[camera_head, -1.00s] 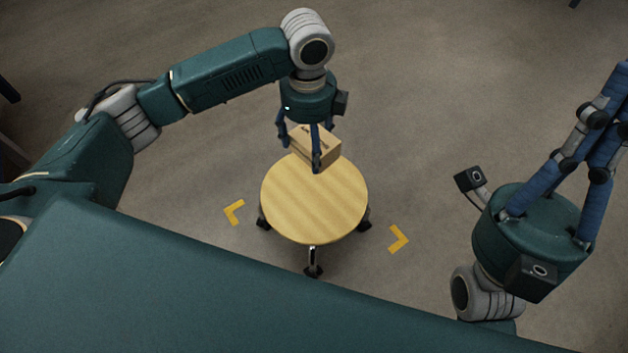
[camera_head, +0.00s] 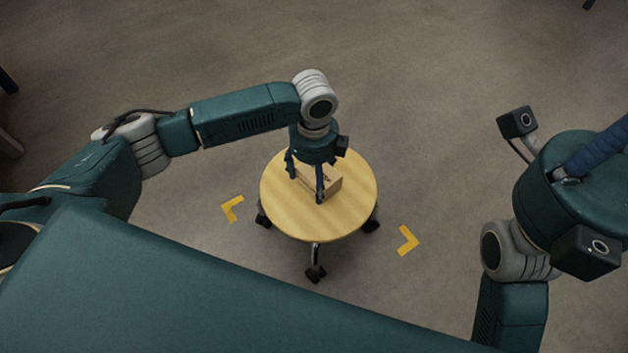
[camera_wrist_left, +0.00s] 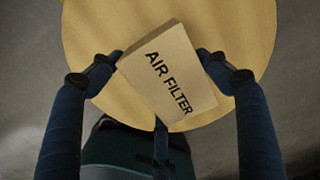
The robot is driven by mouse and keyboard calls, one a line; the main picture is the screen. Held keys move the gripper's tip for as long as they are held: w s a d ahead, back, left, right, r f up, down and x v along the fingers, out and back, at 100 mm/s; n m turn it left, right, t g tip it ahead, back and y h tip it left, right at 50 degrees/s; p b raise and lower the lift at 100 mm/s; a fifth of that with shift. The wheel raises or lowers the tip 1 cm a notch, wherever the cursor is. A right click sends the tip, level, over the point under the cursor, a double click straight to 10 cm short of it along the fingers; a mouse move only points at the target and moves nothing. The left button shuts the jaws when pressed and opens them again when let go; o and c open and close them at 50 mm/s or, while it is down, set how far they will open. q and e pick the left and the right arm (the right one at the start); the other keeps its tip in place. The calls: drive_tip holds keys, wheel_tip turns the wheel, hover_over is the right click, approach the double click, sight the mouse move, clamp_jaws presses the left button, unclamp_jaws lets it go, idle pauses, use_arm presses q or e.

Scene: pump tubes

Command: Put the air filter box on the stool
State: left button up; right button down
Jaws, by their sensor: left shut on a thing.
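The air filter box (camera_head: 330,184) is a small brown carton over the round wooden stool (camera_head: 290,215). In the left wrist view the box (camera_wrist_left: 168,75) shows black "AIR FILTER" lettering, with the stool top (camera_wrist_left: 240,25) behind it. My left gripper (camera_head: 306,190) points down with its fingers shut on the box from both sides; the fingers also show in the left wrist view (camera_wrist_left: 160,62). The box is at or just above the stool top; I cannot tell whether it touches. My right gripper is at the right edge, its fingertips cut off by the frame.
Yellow corner marks (camera_head: 232,208) and (camera_head: 408,240) lie on the grey floor on both sides of the stool. The stool stands on dark casters. The front and right parts of its top are bare. The surrounding floor is mostly clear.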

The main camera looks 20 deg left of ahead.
use_arm(q)
drive_tip(key=shift+f, duration=0.1)
drive_tip(key=o, duration=1.2)
drive_tip(key=shift+f, duration=0.15)
